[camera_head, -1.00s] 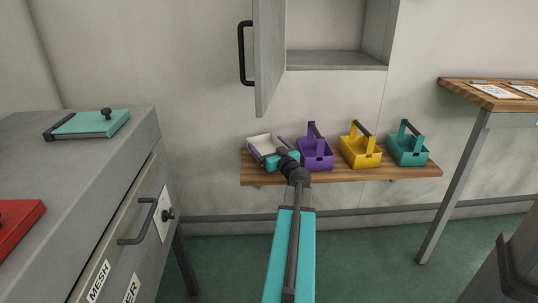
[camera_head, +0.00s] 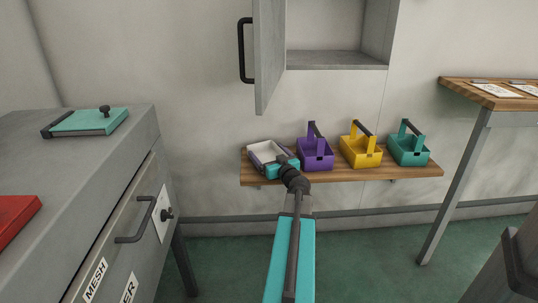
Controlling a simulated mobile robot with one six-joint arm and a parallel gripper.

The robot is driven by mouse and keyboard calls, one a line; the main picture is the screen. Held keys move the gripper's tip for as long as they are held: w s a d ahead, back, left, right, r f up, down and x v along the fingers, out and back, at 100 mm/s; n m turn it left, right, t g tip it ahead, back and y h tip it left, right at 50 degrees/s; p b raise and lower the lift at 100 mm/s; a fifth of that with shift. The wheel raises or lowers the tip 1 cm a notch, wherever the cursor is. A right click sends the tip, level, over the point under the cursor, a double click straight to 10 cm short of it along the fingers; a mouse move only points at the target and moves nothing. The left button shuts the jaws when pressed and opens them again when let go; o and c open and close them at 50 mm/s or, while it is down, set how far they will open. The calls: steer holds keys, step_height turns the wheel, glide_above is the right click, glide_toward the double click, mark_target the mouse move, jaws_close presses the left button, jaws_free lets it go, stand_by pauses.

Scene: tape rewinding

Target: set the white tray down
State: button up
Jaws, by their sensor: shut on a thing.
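The white tray (camera_head: 268,151) is at the left end of the wooden wall shelf (camera_head: 350,176), left of the purple caddy. My gripper (camera_head: 283,168) is at the tray's near right side and is shut on it. The arm and wrist hide the fingertips and part of the tray's near edge. The tray looks level with the shelf top, but I cannot tell whether it touches the wood.
Purple (camera_head: 316,153), yellow (camera_head: 361,151) and teal (camera_head: 408,149) caddies stand in a row on the shelf. An open grey cabinet door (camera_head: 268,50) hangs above. A grey drawer unit (camera_head: 125,210) stands left, and a wooden table (camera_head: 495,95) right.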

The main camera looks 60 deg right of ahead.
steer(key=shift+f, duration=0.1)
steer(key=o, duration=0.8)
steer(key=shift+r, duration=0.2)
steer(key=p+v, duration=0.2)
steer(key=v, duration=0.8)
steer(key=shift+r, duration=0.1)
steer(key=shift+p+v, duration=0.4)
steer(key=shift+v, duration=0.5)
steer(key=shift+s+a, duration=0.1)
steer(key=shift+s, duration=0.05)
